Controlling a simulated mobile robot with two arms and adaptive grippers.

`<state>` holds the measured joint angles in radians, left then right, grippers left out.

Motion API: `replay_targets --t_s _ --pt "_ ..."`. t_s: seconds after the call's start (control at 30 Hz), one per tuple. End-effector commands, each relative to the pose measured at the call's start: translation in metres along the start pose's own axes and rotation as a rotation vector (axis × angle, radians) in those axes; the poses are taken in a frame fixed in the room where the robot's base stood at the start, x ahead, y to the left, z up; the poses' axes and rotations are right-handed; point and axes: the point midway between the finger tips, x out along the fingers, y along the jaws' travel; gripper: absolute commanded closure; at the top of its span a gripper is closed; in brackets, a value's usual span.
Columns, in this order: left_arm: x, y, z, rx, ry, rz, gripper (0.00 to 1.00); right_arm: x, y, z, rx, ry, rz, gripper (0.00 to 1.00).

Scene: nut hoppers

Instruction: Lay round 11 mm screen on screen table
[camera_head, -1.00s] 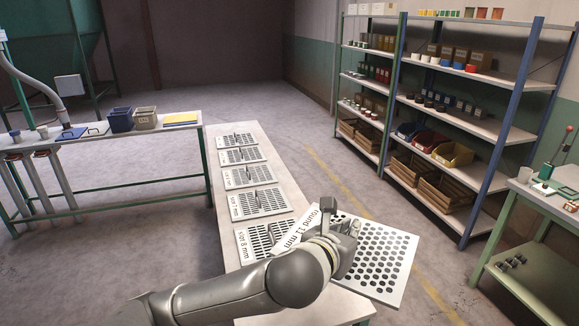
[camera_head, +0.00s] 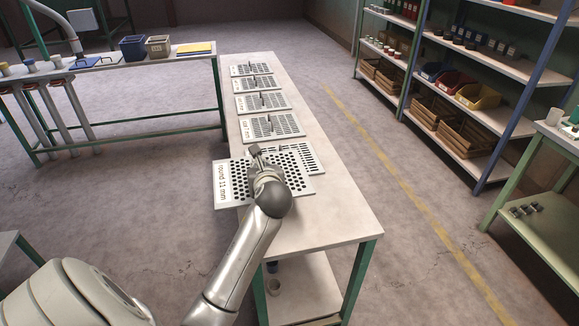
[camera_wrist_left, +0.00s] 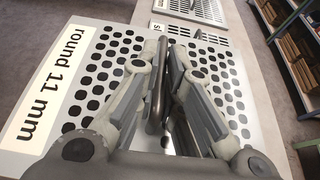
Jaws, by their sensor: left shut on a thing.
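The round 11 mm screen (camera_head: 221,193) is a white plate with round black holes and a printed label. My left gripper (camera_head: 259,160) is shut on its upright handle; the wrist view also shows the gripper (camera_wrist_left: 165,75) on the handle, with the labelled plate (camera_wrist_left: 75,45) below. The plate is over the screen table (camera_head: 335,215), its labelled left end sticking out past the table's left edge. It partly covers another slotted screen (camera_head: 312,160). I cannot tell whether the two touch. My right gripper is not in view.
Several slotted screens, such as one (camera_head: 273,127), lie in a row towards the table's far end. The table's near end is bare. A side bench (camera_head: 120,62) with bins stands left, shelving (camera_head: 475,65) right, and a green workbench (camera_head: 545,215) at far right.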

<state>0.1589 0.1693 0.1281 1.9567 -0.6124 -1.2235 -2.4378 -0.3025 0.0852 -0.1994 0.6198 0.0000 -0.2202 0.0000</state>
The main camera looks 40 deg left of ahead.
Motion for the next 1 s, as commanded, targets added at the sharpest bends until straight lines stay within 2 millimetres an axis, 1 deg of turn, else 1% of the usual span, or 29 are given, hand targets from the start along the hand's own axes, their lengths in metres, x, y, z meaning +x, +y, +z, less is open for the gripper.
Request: replay_targets --t_s 0.03,0.2,0.23,0.3,0.4,0.5,0.67,0.77,0.9,1.0 --pt "-0.002 -0.014 -0.006 -0.004 0.001 -0.006 1.00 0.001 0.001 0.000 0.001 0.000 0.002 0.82" --pt "-0.006 -0.054 -0.027 -0.001 0.001 -0.006 1.00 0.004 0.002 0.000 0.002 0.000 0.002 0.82" --pt "-0.007 -0.060 -0.031 -0.002 0.000 -0.006 1.00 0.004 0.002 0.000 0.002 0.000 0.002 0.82" --pt "-0.004 -0.070 -0.046 0.001 0.001 -0.004 1.00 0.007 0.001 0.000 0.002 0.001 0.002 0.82" --pt "-0.001 -0.084 -0.062 0.001 -0.001 -0.004 1.00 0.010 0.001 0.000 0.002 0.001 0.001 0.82" --pt "0.000 -0.093 -0.073 0.001 -0.003 -0.004 1.00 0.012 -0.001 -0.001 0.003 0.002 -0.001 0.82" --pt "0.002 -0.099 -0.081 0.000 -0.004 -0.003 1.00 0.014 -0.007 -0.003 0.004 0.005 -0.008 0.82" --pt "0.003 -0.108 -0.092 0.000 -0.002 -0.004 1.00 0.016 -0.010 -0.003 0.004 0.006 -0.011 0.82" --pt "0.011 -0.106 -0.111 0.002 -0.002 -0.003 1.00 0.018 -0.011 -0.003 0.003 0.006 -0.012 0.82" --pt "0.014 -0.106 -0.117 -0.001 -0.003 -0.004 1.00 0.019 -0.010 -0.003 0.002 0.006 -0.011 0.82"
